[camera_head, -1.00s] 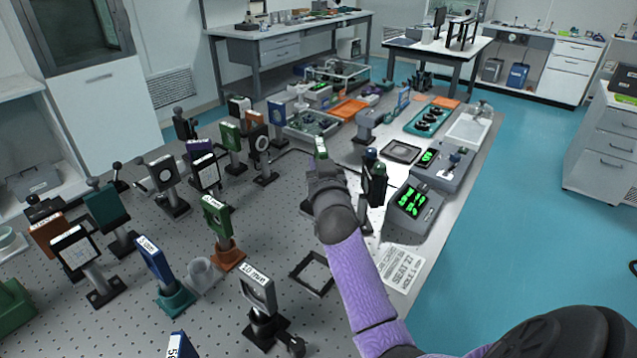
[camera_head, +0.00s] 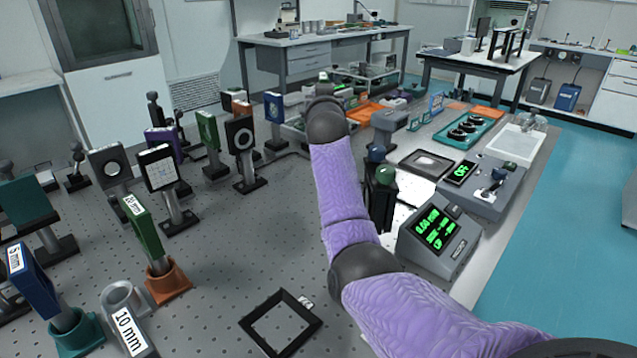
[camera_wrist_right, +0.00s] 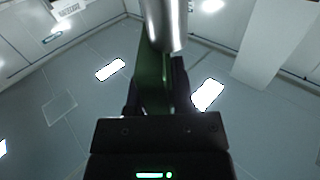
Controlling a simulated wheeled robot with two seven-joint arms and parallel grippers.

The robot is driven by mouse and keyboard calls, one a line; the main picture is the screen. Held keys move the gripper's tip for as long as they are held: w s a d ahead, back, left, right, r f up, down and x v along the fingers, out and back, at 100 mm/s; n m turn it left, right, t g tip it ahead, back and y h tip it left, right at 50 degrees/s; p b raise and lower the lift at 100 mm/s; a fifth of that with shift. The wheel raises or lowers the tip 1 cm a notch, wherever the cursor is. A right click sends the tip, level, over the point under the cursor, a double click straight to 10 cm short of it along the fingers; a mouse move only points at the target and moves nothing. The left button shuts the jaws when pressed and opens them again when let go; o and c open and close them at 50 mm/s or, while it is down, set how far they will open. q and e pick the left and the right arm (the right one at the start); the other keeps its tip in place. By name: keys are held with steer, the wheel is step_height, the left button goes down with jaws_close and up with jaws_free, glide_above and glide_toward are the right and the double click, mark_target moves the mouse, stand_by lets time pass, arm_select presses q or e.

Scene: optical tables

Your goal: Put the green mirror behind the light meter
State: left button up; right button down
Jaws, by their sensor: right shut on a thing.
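My right gripper (camera_wrist_right: 156,88) is shut on a green piece with a silver post, taken to be the green mirror (camera_wrist_right: 152,72); the post points up in the right wrist view. In the head view my right arm reaches forward over the table, and its forearm and wrist hide the gripper and most of the held piece. A grey box with a lit green readout, probably the light meter (camera_head: 439,236), stands right of my arm near the table's right edge. My left gripper is not in view.
A grey box reading OFF (camera_head: 485,184) stands behind the readout box. A dark post-mounted part (camera_head: 380,198) stands close to my forearm. Mounted optics, including a white-faced one (camera_head: 160,170), crowd the left. A black square frame (camera_head: 280,322) lies in front. Bare perforated table shows at centre-left.

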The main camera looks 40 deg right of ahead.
step_height(320, 180, down, 10)
steer(key=b, duration=0.4)
steer(key=shift+a+r, duration=0.1)
steer(key=shift+r, duration=0.25)
steer(key=shift+f, duration=0.15)
steer(key=c, duration=0.8)
jaws_free()
steer(key=shift+c, duration=0.2)
steer(key=o, duration=0.4)
steer(key=shift+c, duration=0.2)
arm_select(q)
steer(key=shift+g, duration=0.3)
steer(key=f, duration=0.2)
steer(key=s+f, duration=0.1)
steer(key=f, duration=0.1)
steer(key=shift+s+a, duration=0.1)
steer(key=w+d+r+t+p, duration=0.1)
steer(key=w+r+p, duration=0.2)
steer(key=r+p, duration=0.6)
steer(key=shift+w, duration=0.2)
arm_select(e)
steer(key=v, duration=1.2)
